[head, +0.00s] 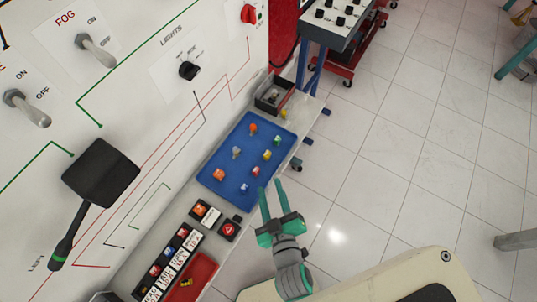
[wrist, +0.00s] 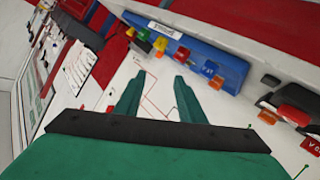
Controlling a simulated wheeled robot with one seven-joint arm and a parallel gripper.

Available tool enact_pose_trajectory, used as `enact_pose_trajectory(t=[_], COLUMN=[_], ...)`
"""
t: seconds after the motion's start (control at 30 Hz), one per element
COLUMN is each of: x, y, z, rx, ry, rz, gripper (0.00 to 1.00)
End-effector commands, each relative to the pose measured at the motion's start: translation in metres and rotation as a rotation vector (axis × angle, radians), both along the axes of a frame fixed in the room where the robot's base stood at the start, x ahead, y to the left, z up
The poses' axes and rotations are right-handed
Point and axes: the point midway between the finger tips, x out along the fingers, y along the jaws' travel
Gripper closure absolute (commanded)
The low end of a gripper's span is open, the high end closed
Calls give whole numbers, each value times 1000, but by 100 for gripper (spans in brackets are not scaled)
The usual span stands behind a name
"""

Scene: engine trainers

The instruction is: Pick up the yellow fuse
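The yellow fuse (head: 267,154) lies on the blue tray (head: 215,160), near its right edge, between a green fuse (head: 277,140) and a red-and-white fuse (head: 256,170). In the wrist view, the yellow fuse (wrist: 160,43) is ahead of the fingers, between the green and red fuses. My gripper (head: 272,186) is open and empty, beside the tray's lower right edge, apart from the fuse. Its two teal fingers also show in the wrist view (wrist: 159,78).
Other fuses on the tray are orange (head: 253,127), grey (head: 236,152) and blue (head: 244,187). A dark box (head: 272,95) stands beyond the tray, with a small yellow item by it. A white panel (head: 150,110) with switches rises at left. Open tiled floor lies right.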

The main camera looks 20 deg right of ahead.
Motion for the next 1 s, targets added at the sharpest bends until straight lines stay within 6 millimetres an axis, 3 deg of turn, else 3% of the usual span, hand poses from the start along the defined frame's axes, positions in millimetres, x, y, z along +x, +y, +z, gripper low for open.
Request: enact_pose_trajectory(t=[0.03, 0.2, 0.5, 0.8, 1.0], x=[20, 71, 135, 157, 154], y=[-14, -68, -162, -234, -261], z=[5, 23, 74, 119, 128], rx=[-44, -177, -296, -244, -115], ry=[-9, -4, 14, 79, 165], rz=[-21, -129, -402, -711, -900], gripper=[64, 64, 64, 64, 64])
